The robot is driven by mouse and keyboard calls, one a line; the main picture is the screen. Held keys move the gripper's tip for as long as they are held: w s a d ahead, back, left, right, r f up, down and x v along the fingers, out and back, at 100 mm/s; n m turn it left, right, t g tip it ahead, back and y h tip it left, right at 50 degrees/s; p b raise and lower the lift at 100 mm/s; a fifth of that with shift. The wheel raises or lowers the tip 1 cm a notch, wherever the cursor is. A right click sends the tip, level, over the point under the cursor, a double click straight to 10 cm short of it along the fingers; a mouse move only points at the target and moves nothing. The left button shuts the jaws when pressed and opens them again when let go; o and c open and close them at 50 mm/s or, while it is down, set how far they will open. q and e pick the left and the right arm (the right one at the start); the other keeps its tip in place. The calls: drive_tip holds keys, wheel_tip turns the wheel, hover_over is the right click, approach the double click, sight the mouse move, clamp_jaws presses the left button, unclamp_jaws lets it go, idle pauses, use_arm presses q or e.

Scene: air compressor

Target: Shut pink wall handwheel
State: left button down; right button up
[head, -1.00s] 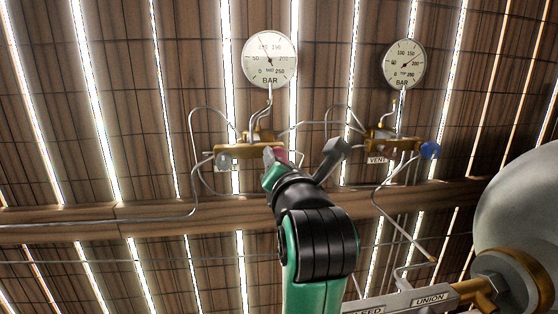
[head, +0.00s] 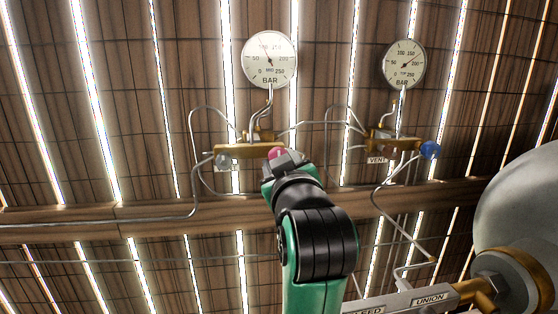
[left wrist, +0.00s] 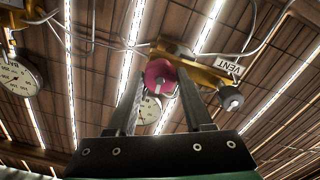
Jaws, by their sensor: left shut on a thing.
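The pink wall handwheel (head: 276,153) sits at the right end of the left brass valve block (head: 247,151) on the wall. The gripper's fingers also show in the left wrist view (left wrist: 160,84). Its body hides the lower part of the wheel in the head view. My right gripper is in neither view.
A grey handwheel (head: 222,160) is on the same block, beside a VENT label (left wrist: 229,66). A blue handwheel (head: 430,150) is on the right block. Two gauges (head: 269,60) hang above, and thin pipes run close around the blocks. A large tank (head: 520,215) stands at right.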

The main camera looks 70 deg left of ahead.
use_arm(q)
drive_tip(key=shift+c, duration=2.1)
unclamp_jaws()
drive_tip(key=shift+m, duration=0.3)
drive_tip(key=v, duration=0.6)
drive_tip(key=shift+d, duration=0.1)
